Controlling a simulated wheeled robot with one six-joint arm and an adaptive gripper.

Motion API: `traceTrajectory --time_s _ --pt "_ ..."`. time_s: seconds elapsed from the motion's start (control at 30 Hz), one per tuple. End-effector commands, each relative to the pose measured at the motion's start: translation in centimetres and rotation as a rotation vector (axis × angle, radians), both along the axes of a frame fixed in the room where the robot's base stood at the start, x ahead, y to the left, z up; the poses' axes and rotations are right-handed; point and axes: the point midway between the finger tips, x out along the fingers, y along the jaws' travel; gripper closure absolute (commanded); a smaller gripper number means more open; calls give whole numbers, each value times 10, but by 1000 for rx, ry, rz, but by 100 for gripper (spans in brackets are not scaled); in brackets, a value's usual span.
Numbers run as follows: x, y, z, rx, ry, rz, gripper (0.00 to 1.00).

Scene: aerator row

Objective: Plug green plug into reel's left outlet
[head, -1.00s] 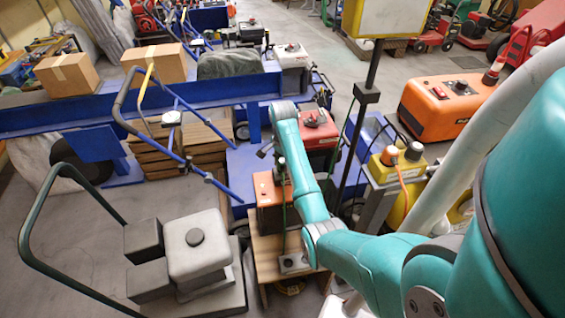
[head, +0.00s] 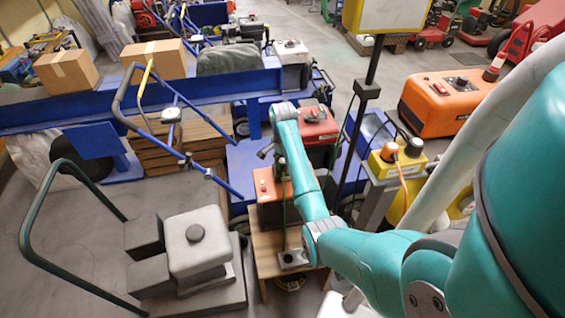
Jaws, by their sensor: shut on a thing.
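My gripper (head: 268,151) is at the far end of my teal arm, above the orange box, and mostly hidden behind my forearm. It is shut; a thin green cord (head: 284,212) hangs just below it, and the green plug itself is too hidden to make out. The cord runs down to a small grey socket box (head: 292,258) on a wooden stand. A yellow outlet box (head: 384,169) stands right of my forearm, with an orange plug and a dark plug on top. I cannot tell for sure which thing is the reel, or see its left outlet.
An orange box (head: 266,190) stands on the wooden stand (head: 266,262). A red machine (head: 318,130) is on the blue cart behind. A dark pole (head: 366,100) rises right of my forearm. A grey machine (head: 199,254) on a trolley is left. An orange generator (head: 440,105) is at right.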

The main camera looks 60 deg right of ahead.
Motion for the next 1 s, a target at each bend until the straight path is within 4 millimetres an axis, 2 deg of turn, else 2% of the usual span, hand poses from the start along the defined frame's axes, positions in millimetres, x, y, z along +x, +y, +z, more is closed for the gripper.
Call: traceTrajectory --time_s 0.03,0.1,0.13,0.53,0.9,1.0 --pt "0 0 0 0 0 0 50" --pt "0 0 0 0 0 0 32" --pt "0 0 0 0 0 0 28" --pt "0 0 5 -2 -2 0 28" --pt "0 0 44 -2 -2 0 28" --pt "6 -8 54 -2 -2 1 28"
